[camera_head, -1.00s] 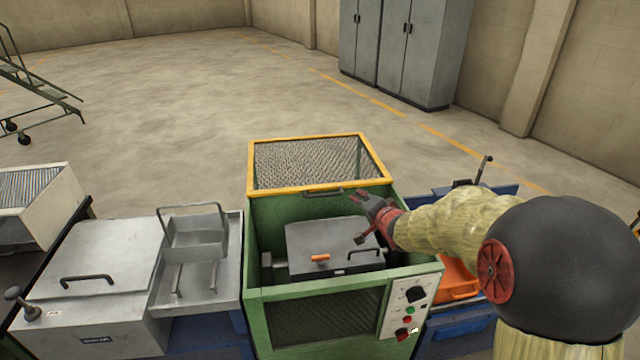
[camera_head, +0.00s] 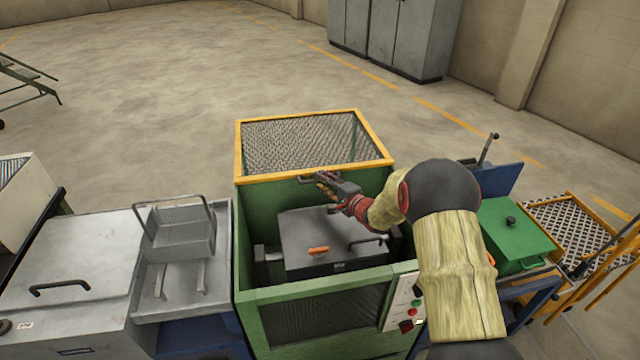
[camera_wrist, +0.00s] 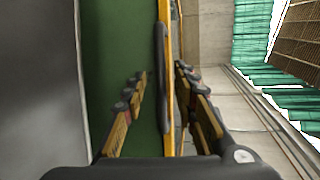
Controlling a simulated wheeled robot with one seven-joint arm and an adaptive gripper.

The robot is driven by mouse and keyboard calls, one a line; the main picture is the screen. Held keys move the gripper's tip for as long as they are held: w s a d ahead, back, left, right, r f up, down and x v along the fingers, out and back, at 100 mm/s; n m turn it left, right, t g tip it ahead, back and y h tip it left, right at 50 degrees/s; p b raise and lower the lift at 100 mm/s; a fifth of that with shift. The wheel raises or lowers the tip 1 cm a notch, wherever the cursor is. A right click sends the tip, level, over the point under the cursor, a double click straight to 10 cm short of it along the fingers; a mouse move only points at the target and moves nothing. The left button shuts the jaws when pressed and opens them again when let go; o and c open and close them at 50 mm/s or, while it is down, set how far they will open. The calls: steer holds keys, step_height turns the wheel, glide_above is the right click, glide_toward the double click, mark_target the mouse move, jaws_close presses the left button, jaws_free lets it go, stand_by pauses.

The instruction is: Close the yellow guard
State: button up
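The yellow guard (camera_head: 265,177) is a yellow frame with wire mesh at the back top of the green furnace housing (camera_head: 250,225). It stands open, with the housing's top uncovered. A dark handle (camera_head: 306,180) sits on its front rail. My gripper (camera_head: 323,182) is at this handle, partly covering it. In the wrist view my gripper (camera_wrist: 161,74) is open, its fingers on either side of the guard's yellow edge (camera_wrist: 168,140) and the dark handle (camera_wrist: 161,60). I cannot tell whether the fingers touch it.
A grey lidded box (camera_head: 315,240) with an orange grip sits inside the housing, below my forearm. A control panel (camera_head: 400,295) is on the front right. A metal tray (camera_head: 180,240) stands left, a green lidded box (camera_head: 512,235) right.

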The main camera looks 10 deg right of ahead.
steer(key=shift+x, duration=0.8)
steer(key=c, duration=0.3)
steer(key=c, duration=0.4)
steer(key=shift+s, duration=0.1)
jaws_close()
